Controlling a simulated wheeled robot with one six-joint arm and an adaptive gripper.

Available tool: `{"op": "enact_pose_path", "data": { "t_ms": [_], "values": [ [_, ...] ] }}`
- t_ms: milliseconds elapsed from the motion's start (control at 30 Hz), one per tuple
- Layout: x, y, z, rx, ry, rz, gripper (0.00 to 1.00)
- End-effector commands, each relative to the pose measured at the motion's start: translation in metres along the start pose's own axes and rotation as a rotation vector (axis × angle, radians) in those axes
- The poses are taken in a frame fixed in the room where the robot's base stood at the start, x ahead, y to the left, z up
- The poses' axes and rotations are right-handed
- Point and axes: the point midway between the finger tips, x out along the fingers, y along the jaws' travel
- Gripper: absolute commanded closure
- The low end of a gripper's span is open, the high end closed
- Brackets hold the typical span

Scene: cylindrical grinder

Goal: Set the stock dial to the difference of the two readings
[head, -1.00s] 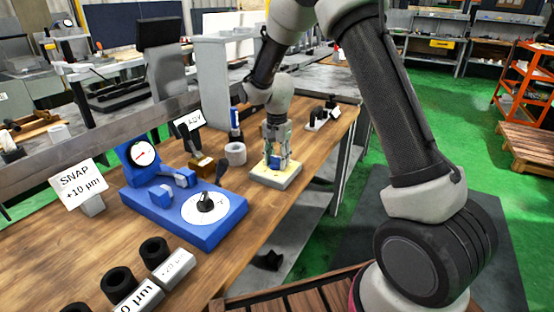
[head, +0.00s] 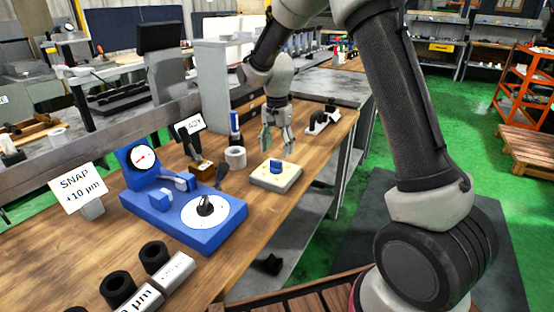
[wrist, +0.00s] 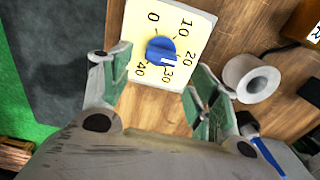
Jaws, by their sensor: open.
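The stock dial is a cream plate (head: 262,178) with a blue knob (head: 276,166). In the wrist view the plate (wrist: 140,22) is marked 0 to 40, and the white mark on the knob (wrist: 160,48) points at about 30. My gripper (head: 275,143) is open and empty, just behind and above the dial. In the wrist view its green-padded fingers (wrist: 160,82) are spread, apart from the knob. A round gauge (head: 143,157) with a red needle stands on a blue stand (head: 190,231); its reading is too small to tell. A sign (head: 77,187) reads "SNAP +10 µm".
A grey ring (head: 236,158) and a brown block (head: 201,170) stand left of the dial. A second sign (head: 190,124) is hard to read. Black rings (head: 118,288) and labelled blocks (head: 174,270) lie in front. The right table edge is close to the dial.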

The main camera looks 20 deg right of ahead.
Motion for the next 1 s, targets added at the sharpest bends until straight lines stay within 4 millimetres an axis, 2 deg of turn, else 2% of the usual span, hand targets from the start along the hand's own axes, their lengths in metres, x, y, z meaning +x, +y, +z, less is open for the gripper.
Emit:
{"op": "enact_pose_path", "data": {
  "t_ms": [100,200,367,767,900,967,1000],
  "values": [
    [-0.026,-0.001,-0.001,0.000,0.002,-0.004,0.39],
    [-0.042,-0.001,0.000,0.000,0.002,-0.003,0.39],
    [-0.056,0.000,0.000,0.000,0.000,0.000,0.39],
    [-0.058,0.000,0.000,-0.023,0.000,0.001,0.39],
    [-0.056,0.002,0.001,-0.164,-0.004,0.006,0.39],
    [-0.046,0.014,0.008,-0.259,-0.024,0.031,0.39],
    [-0.039,0.025,0.014,-0.331,-0.042,0.052,0.39]
  ]
}}
